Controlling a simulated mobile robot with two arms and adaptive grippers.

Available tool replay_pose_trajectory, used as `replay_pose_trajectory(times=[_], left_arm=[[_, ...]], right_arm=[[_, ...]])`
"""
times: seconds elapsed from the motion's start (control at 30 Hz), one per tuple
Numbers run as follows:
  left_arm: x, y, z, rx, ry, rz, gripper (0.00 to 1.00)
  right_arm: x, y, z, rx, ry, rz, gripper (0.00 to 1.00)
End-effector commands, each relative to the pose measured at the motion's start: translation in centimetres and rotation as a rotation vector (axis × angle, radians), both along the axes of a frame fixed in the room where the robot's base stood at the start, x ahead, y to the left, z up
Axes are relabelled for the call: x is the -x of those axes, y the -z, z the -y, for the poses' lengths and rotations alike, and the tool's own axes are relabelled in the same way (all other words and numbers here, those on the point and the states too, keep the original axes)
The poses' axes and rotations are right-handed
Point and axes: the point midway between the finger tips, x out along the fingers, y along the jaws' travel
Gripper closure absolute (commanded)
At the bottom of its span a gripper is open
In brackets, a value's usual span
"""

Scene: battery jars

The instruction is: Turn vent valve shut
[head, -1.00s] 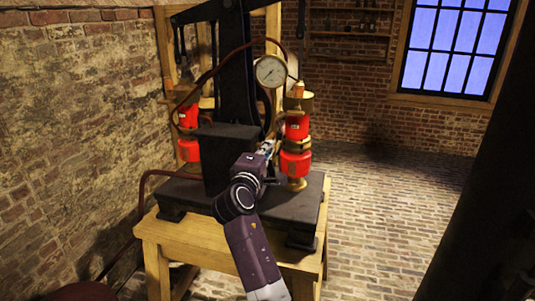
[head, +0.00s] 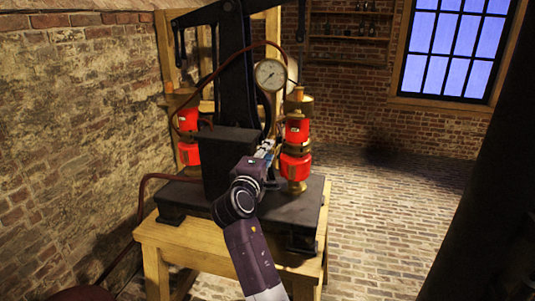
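A black pump stand (head: 229,160) with a tall frame stands on a wooden table. Two red jars with brass fittings flank it, one at the right (head: 297,132) and one at the left (head: 188,122). A round dial gauge (head: 270,74) sits between them, above. My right gripper (head: 268,148) is at the pump, just left of the right red jar, with its fingers pointing away from me. The fingers are small and partly behind my wrist, so their opening and any contact are unclear. I cannot make out the vent valve. My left gripper is out of view.
The wooden table (head: 195,246) has open brick floor (head: 385,220) to its right. A brick wall (head: 75,130) is close on the left. A dark red hose (head: 148,190) runs beside the pump. A dark column fills the right edge.

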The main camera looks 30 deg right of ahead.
Motion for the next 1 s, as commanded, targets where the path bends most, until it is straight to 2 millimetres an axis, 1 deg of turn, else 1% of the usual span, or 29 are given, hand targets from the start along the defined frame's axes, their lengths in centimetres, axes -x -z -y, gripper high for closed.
replay_pose_trajectory(times=[0.17, 0.4, 0.53, 0.7, 1.0], left_arm=[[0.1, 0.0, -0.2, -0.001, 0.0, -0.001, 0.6], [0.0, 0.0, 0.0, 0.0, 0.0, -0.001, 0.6], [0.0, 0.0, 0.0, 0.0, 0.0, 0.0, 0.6], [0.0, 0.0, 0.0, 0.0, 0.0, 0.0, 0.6], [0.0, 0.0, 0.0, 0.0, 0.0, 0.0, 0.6]], right_arm=[[0.8, 0.1, -1.1, -0.001, -0.001, 0.0, 0.75], [3.5, 0.1, -4.2, -0.002, -0.002, -0.001, 0.75], [4.4, 0.1, -5.3, -0.002, -0.001, -0.001, 0.75], [4.9, 0.0, -5.8, -0.001, 0.0, -0.001, 0.75], [4.9, 0.0, -5.7, -0.001, 0.0, -0.001, 0.75]])
